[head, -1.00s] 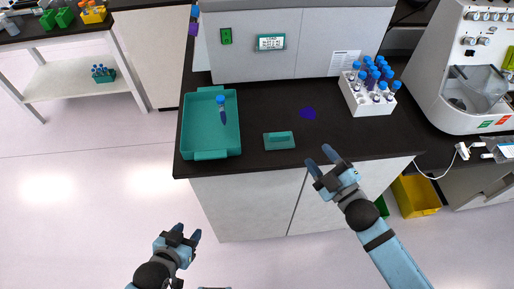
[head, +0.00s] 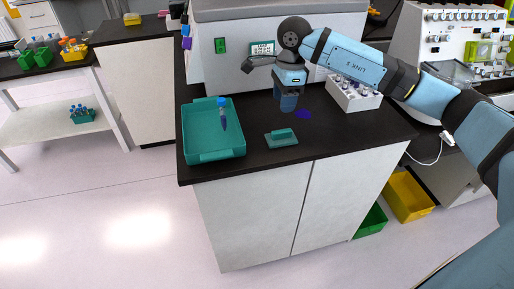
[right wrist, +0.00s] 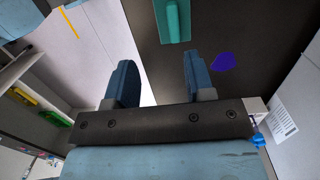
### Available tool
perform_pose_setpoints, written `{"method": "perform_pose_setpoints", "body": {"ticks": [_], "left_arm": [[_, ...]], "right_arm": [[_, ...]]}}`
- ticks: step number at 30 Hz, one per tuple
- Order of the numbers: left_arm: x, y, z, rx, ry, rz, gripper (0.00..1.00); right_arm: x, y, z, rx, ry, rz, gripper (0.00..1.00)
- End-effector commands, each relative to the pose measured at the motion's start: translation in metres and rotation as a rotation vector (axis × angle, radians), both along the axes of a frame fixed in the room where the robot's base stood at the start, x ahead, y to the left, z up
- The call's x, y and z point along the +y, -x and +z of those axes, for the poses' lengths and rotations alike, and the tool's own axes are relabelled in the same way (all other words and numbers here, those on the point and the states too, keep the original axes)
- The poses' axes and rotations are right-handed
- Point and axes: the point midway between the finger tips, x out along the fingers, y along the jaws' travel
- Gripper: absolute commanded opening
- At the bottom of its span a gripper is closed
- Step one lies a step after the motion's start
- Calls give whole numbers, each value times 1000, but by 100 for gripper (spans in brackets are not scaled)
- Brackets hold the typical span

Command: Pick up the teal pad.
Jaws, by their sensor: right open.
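The teal pad (head: 282,139) lies flat on the black counter, with a raised grip on top, right of the teal tray. In the right wrist view the pad (right wrist: 172,20) shows at the top, beyond the fingertips and partly cut off by the frame edge. My right gripper (head: 288,103) points down above the counter, behind the pad in the head view, apart from it. In the right wrist view its two blue fingers (right wrist: 157,75) are spread with nothing between them. My left gripper is not in view.
The teal tray (head: 188,145) holds a blue-capped tube (head: 223,115). A purple patch (head: 303,114) lies on the counter near my right gripper. A white tube rack (head: 352,100), partly hidden by my right arm, stands at right. A large grey machine (head: 235,65) stands behind.

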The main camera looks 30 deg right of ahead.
Motion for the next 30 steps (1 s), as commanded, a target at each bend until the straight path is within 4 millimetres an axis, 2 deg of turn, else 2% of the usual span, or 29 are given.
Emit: {"method": "perform_pose_setpoints", "body": {"ticks": [1, 5, 15, 26, 30], "left_arm": [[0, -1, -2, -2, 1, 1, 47], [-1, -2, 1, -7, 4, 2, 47], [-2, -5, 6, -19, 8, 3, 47], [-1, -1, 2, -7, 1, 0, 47], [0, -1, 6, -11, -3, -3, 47]], "right_arm": [[-12, -3, 5, -9, 44, -7, 49], [-24, -4, 5, -11, 95, -11, 49], [-24, -4, -57, -9, 94, -11, 49], [-23, -5, -84, -11, 91, -10, 49], [-23, -8, -103, -10, 91, -11, 49]]}}
